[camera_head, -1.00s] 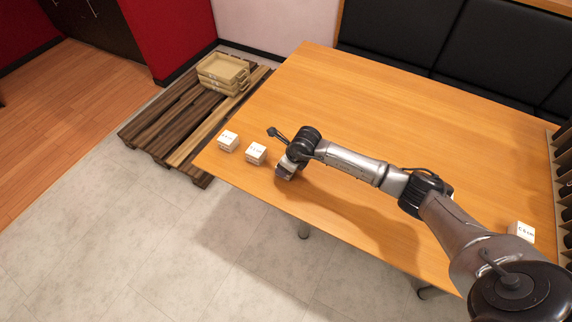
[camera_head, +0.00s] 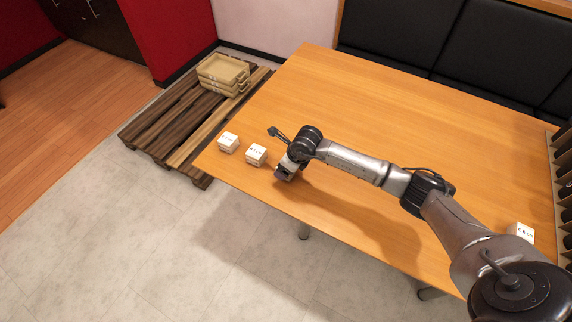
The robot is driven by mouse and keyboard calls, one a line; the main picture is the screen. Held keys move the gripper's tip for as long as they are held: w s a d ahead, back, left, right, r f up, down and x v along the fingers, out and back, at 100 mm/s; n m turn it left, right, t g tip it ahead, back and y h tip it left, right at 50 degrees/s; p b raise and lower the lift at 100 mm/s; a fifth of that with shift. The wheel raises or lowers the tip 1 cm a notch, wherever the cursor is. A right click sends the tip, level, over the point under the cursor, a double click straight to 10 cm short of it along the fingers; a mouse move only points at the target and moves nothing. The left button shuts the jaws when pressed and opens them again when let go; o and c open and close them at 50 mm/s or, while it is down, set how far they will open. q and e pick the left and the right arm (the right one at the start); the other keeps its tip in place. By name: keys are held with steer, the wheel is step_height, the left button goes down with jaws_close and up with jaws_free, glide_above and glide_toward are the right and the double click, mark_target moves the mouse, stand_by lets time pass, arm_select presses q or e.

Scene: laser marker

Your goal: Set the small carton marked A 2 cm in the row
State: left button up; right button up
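Two small white cartons stand side by side with a gap near the left corner of the wooden table: a left one (camera_head: 228,143) and a right one (camera_head: 256,155). A third white carton (camera_head: 521,231) stands at the table's right side, partly behind my arm. The print on their tops is too small to read surely, so I cannot tell which is marked A 2 cm. My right gripper (camera_head: 283,176) points down at the table's front edge, just right of the two cartons. Its fingers are mostly hidden by the wrist. My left gripper is out of view.
The wooden table (camera_head: 390,110) is clear in its middle and back. A shelf rack (camera_head: 563,180) stands at its right edge. Stacked beige trays (camera_head: 222,73) rest on a wooden pallet (camera_head: 185,115) beyond the left edge. A black bench (camera_head: 450,45) lies behind.

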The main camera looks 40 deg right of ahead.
steer(key=p+v, duration=0.2)
steer(key=v, duration=0.8)
steer(key=s+a+r+m+t+y, duration=0.1)
steer(key=s+a+r+t+y, duration=0.15)
steer(key=a+y, duration=1)
steer(key=s+a+r+m+t, duration=0.3)
steer(key=a+r+m+t, duration=0.4)
steer(key=r+m+t, duration=0.25)
steer(key=s+d+f+m+g+h, duration=0.1)
steer(key=s+d+f+m+h, duration=0.35)
steer(key=m+h, duration=0.6)
steer(key=s+d+f+m+g+h, duration=0.2)
steer(key=s+d+f+m+h, duration=0.35)
steer(key=m, duration=0.85)
steer(key=s+a+f+m+g+y, duration=0.1)
steer(key=s+a+f+g, duration=0.1)
steer(key=s+f+g, duration=0.2)
steer(key=s+a+f+m+g+y, duration=0.1)
steer(key=s+f+g, duration=0.4)
steer(key=s, duration=0.6)
steer(key=shift+a+m+g, duration=0.3)
steer(key=shift+a+m, duration=0.3)
steer(key=shift+a, duration=0.45)
